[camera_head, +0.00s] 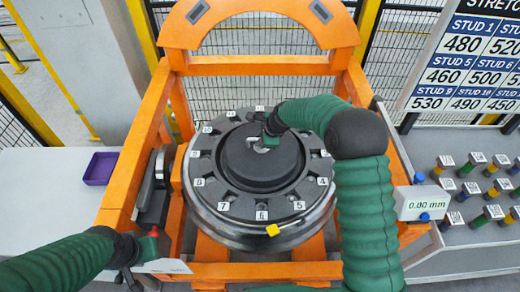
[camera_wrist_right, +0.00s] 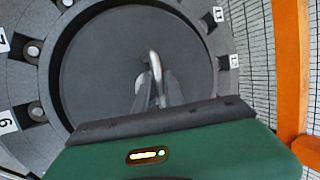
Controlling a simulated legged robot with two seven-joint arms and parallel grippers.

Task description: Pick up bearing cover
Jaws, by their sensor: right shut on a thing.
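The bearing cover (camera_head: 262,178) is a dark round disc in the middle of the numbered grey ring, inside the orange gantry. It fills much of the right wrist view (camera_wrist_right: 95,75), with a light metal handle (camera_wrist_right: 154,65) at its centre. My right gripper (camera_head: 269,139) reaches in from the right, over the cover's centre. Its fingers (camera_wrist_right: 157,88) are shut on the handle. I cannot tell whether the cover is lifted off its seat. My left gripper (camera_head: 130,277) is at the lower left, away from the cover; its finger opening is unclear.
The orange gantry frame (camera_head: 150,135) surrounds the ring (camera_head: 222,190). A display reading 0.00 mm (camera_head: 424,204) and several coloured studs (camera_head: 470,188) are at right. A purple tray (camera_head: 100,168) lies on the left table.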

